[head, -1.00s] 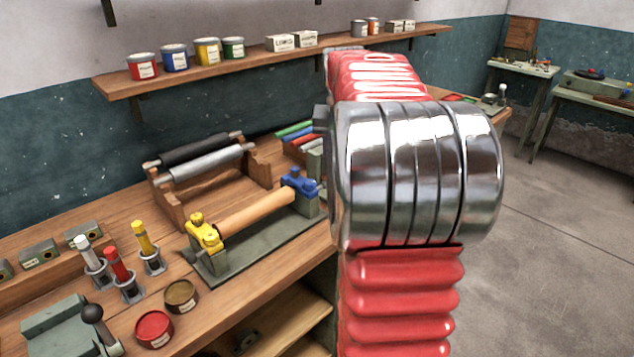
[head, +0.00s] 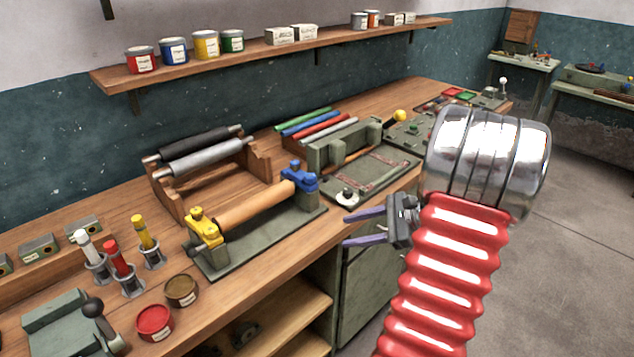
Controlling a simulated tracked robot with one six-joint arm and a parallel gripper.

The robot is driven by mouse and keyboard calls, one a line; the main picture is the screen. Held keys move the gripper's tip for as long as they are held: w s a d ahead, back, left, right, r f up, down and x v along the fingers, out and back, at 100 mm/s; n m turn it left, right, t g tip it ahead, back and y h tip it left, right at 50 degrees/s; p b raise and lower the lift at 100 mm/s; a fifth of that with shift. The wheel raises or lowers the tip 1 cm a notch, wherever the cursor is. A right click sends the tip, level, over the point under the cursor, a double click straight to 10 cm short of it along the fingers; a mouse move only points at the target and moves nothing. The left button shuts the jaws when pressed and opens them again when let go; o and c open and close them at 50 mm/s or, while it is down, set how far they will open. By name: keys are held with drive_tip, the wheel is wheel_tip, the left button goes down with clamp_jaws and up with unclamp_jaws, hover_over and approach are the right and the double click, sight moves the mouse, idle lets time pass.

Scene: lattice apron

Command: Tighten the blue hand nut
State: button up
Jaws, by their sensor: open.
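In the head view a wooden roller (head: 255,206) lies across a grey-green stand on the workbench. A blue hand nut (head: 302,175) sits on the clamp at its right end, and a yellow hand nut (head: 203,225) at its left end. My gripper (head: 346,231) is open and empty, its two purple fingers pointing left. In the picture it is to the right of and below the blue nut, by the bench's front edge, apart from the nut. Whether the nut is tight or loose cannot be seen.
Coloured rods (head: 312,125) and a grey-green press (head: 365,160) are to the right. Handled tools in holders (head: 122,265) and open tins (head: 154,322) are at left. A paint shelf (head: 280,52) hangs above.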

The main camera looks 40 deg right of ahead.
sight(315, 180)
drive_tip(key=w+d+r+m+t+h, duration=0.2)
drive_tip(key=d+r+m+t+h, duration=0.1)
drive_tip(key=m+t, duration=0.4)
wheel_tip(315, 180, up, 3)
drive_tip(key=shift+w+d+f+m+h, duration=0.1)
drive_tip(key=shift+w+d+m+h, duration=0.3)
drive_tip(key=shift+m, duration=0.6)
drive_tip(key=shift+s, duration=0.15)
drive_tip(key=w, duration=0.4)
drive_tip(key=w+a, duration=0.1)
drive_tip(key=w, duration=0.4)
drive_tip(key=w+a, duration=0.1)
drive_tip(key=w, duration=0.3)
drive_tip(key=shift+w, duration=0.3)
drive_tip(key=c, duration=1.1)
